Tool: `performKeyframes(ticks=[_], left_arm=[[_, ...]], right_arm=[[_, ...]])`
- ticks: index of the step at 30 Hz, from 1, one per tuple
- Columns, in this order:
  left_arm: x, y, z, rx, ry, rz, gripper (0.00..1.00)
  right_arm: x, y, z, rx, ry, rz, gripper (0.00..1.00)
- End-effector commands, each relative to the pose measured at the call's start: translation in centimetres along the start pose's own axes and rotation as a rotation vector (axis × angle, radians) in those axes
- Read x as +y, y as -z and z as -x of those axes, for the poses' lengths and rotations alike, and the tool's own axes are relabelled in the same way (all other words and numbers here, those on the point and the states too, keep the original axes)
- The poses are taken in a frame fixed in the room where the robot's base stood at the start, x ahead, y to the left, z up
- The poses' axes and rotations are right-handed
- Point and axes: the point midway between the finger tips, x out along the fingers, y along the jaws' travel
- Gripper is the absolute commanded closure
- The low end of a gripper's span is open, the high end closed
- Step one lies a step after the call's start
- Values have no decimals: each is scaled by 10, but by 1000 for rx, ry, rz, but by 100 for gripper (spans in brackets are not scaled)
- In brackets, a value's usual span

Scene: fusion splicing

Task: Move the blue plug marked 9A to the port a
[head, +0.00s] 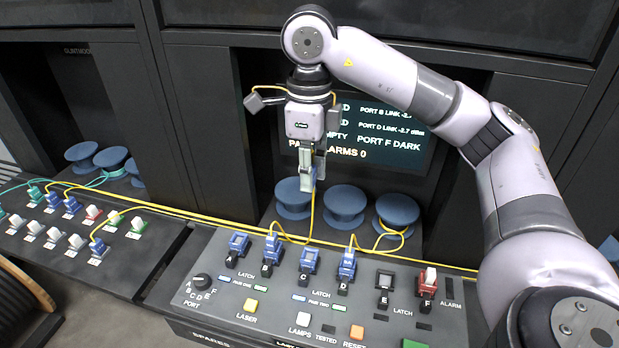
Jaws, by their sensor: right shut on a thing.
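My right gripper (312,172) points down above the console and is shut on a blue plug (319,166), mostly hidden by the fingers. The held plug is well above and apart from the ports, to the right of port A. My left gripper is not in view.
Blue plugs with yellow fibres stand at port B (273,246) and port D (347,264). Blue spools (344,204) stand behind the row. A red port with a white top (428,282) is at the right. A side panel (120,262) at left holds several plugs. A screen (385,128) is behind.

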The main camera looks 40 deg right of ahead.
Motion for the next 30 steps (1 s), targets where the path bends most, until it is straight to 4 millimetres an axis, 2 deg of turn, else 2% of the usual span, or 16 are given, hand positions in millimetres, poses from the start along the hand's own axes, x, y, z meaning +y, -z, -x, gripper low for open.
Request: performKeyframes(ticks=[13,30], left_arm=[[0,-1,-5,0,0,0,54],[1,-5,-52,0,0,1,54]], right_arm=[[0,0,-5,0,-1,0,96],[0,0,-62,0,0,0,96]])
